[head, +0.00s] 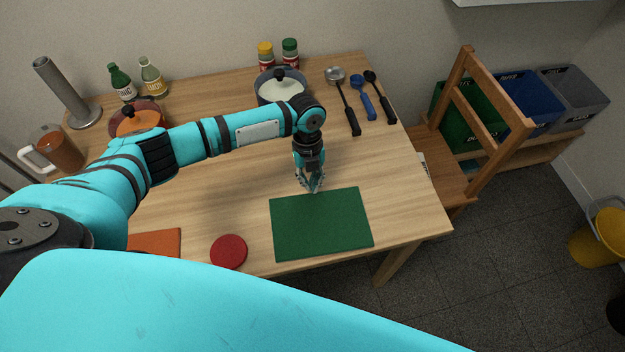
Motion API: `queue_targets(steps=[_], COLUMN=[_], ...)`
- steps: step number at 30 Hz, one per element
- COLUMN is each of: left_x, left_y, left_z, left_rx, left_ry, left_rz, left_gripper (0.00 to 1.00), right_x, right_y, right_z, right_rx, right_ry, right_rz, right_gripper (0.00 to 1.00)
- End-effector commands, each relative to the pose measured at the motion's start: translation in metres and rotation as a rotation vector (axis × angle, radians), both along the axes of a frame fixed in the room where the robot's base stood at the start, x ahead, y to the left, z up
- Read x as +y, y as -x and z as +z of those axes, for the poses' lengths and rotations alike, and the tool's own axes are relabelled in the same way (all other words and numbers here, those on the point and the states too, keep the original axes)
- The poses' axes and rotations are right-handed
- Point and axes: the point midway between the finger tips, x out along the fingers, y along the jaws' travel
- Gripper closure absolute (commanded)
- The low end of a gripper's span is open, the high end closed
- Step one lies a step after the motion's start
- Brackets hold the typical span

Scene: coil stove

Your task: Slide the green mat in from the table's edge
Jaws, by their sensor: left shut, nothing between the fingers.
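The green mat (322,226) lies flat on the wooden table (220,184), at the right part of its front side. Its front edge is close to the table's front edge. My left gripper (316,189) points down at the mat's back edge, near its middle. Its fingers are shut with nothing between them. I cannot tell whether the fingertips touch the mat. My right gripper does not show.
A red disc (229,252) lies left of the mat, and an orange mat (155,243) is farther left. A pot (281,88), ladles and other utensils (362,100) stand or lie at the back. A wooden chair (465,140) is at the right.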

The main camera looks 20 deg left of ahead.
Motion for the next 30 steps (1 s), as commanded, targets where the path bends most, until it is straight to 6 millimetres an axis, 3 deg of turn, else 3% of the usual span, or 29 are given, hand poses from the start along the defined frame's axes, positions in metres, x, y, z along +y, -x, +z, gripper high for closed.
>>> queue_targets(steps=[3,14,17,19,30], left_x=[-0.015,-0.053,-0.051,-0.051,-0.049], left_y=[0.023,0.078,0.077,0.076,0.077], left_z=[0.006,0.004,-0.005,-0.015,-0.018], left_rx=[0.002,0.001,0.001,0.000,0.002], left_ry=[0.002,0.001,-0.001,0.001,-0.004], left_rz=[-0.004,-0.001,0.003,0.001,0.001], left_gripper=[1.00,1.00,1.00,1.00,1.00], right_x=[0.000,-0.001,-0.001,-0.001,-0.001], right_y=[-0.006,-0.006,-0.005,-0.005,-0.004], right_z=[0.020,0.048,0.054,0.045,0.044], right_rx=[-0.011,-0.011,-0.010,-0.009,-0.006], right_ry=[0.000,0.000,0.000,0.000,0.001], right_rz=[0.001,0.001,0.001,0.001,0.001], right_gripper=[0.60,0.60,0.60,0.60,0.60])
